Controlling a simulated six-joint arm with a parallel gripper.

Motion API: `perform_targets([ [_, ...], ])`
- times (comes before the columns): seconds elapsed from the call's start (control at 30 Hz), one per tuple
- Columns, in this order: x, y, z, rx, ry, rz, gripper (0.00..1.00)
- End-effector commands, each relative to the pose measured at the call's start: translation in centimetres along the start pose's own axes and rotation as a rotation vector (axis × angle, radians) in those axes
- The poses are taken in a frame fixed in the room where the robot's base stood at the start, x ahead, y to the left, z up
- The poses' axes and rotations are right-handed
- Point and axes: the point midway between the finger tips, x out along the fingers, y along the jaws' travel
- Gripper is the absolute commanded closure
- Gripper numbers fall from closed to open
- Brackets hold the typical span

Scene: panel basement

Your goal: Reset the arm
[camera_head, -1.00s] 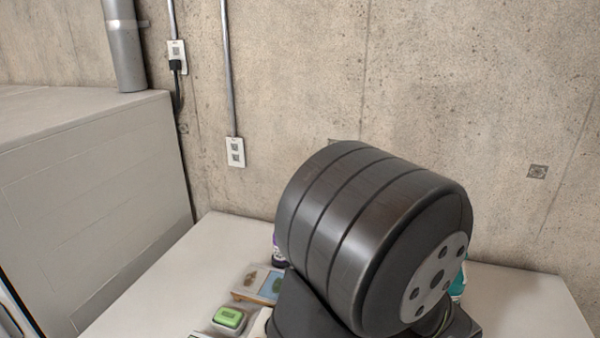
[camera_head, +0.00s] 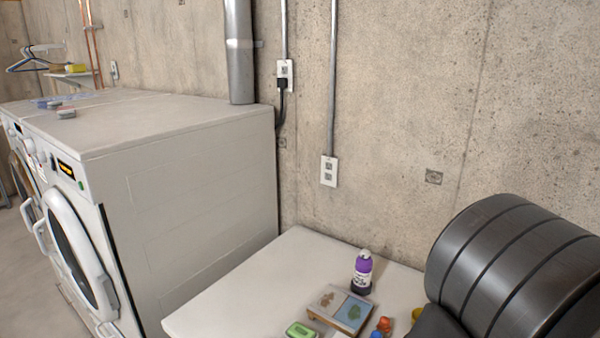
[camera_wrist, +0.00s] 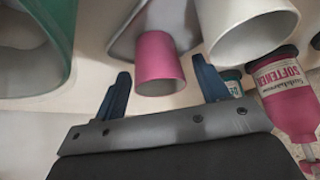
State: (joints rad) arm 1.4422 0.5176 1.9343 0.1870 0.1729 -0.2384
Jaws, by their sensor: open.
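My gripper (camera_wrist: 162,92) shows in the wrist view, with its two dark blue fingers spread apart and nothing held between them. A pink cup (camera_wrist: 159,52) is beyond the fingers, in the gap between them; I cannot tell whether they touch it. In the head view the gripper is not visible; only a large dark ribbed part of my arm (camera_head: 520,270) fills the lower right.
Washers (camera_head: 180,180) stand left. The wrist view shows a softener bottle (camera_wrist: 289,100), a white cup (camera_wrist: 246,28) and a green container (camera_wrist: 38,40).

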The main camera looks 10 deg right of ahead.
Motion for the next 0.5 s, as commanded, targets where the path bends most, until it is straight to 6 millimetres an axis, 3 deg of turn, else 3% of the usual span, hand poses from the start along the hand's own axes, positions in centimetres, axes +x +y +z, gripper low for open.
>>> perform_targets([
  [0.5,-6.9,0.0,-0.2,0.000,0.003,0.000,0.33],
])
